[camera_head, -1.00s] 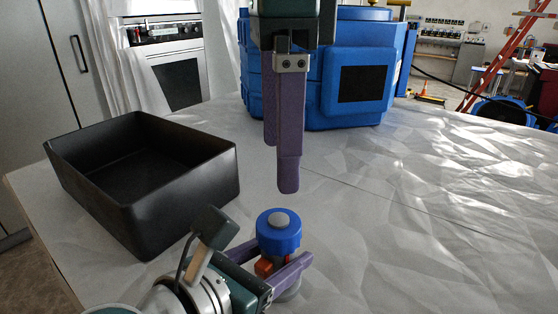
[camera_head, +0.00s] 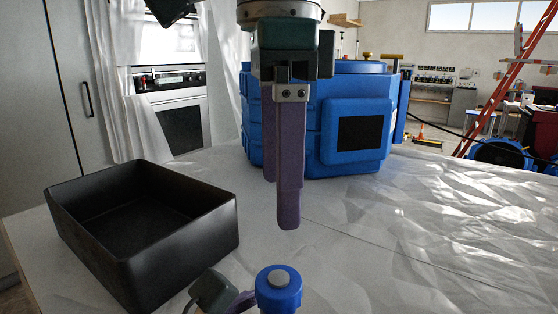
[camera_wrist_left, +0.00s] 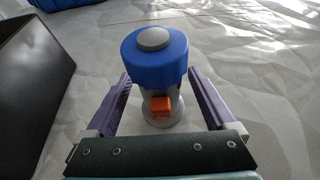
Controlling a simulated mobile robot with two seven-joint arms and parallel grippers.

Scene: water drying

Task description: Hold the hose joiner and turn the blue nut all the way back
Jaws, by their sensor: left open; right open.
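The hose joiner stands upright on the table, with its blue nut (camera_head: 279,289) on top and a grey cap in the nut's middle. In the left wrist view the blue nut (camera_wrist_left: 155,56) sits above a grey body with an orange block (camera_wrist_left: 161,106). My left gripper (camera_wrist_left: 160,92) is open, its purple fingers on either side of the joiner below the nut, apparently apart from it. In the head view the left gripper is mostly cut off at the bottom edge. My right gripper (camera_head: 287,222) points down, empty, above and behind the nut.
A black open bin (camera_head: 150,225) stands on the left of the table; its wall (camera_wrist_left: 35,85) also shows in the left wrist view. A large blue machine (camera_head: 325,120) stands behind the right gripper. The crinkled white table surface (camera_head: 440,240) is clear on the right.

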